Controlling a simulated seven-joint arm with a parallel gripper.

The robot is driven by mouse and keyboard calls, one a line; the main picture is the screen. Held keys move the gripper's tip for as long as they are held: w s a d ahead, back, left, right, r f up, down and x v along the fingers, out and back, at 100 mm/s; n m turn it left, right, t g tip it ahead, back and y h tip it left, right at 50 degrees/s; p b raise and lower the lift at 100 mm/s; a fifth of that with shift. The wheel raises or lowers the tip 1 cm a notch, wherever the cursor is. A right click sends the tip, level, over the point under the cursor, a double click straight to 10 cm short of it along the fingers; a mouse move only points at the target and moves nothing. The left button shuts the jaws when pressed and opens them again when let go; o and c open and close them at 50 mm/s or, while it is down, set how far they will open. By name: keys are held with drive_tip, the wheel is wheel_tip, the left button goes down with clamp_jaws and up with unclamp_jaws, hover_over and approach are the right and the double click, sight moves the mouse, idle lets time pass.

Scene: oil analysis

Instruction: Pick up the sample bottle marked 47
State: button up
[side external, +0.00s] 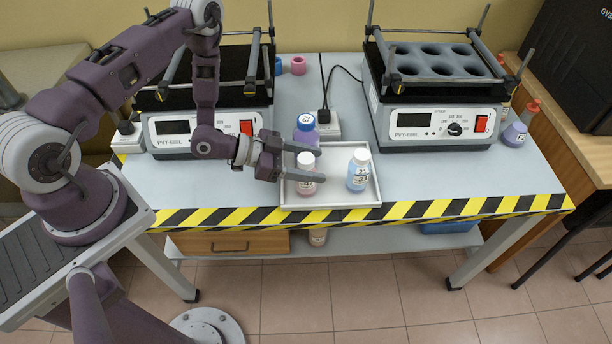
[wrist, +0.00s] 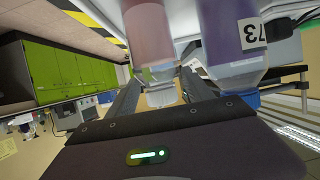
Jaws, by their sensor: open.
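A pink bottle with a white cap (side external: 306,159) stands in the white tray (side external: 335,201). Its label is small and partly hidden by a finger, so I cannot read its number surely. My gripper (side external: 320,164) is open, its fingers reaching out on either side of this bottle near the cap. In the wrist view, which looks upside down, the pink bottle (wrist: 150,30) shows between the fingers of my gripper (wrist: 162,82). A purple bottle with a blue cap (side external: 306,135) stands just behind; its label reads 73 in the wrist view (wrist: 232,45).
A light-blue bottle with a white cap (side external: 358,172) stands at the tray's right. Two shaker units, left (side external: 200,127) and right (side external: 430,122), flank the tray. A purple flask (side external: 515,134) is at far right. The table right of the tray is clear.

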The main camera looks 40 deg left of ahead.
drive_tip(key=shift+x, duration=0.9)
clamp_jaws()
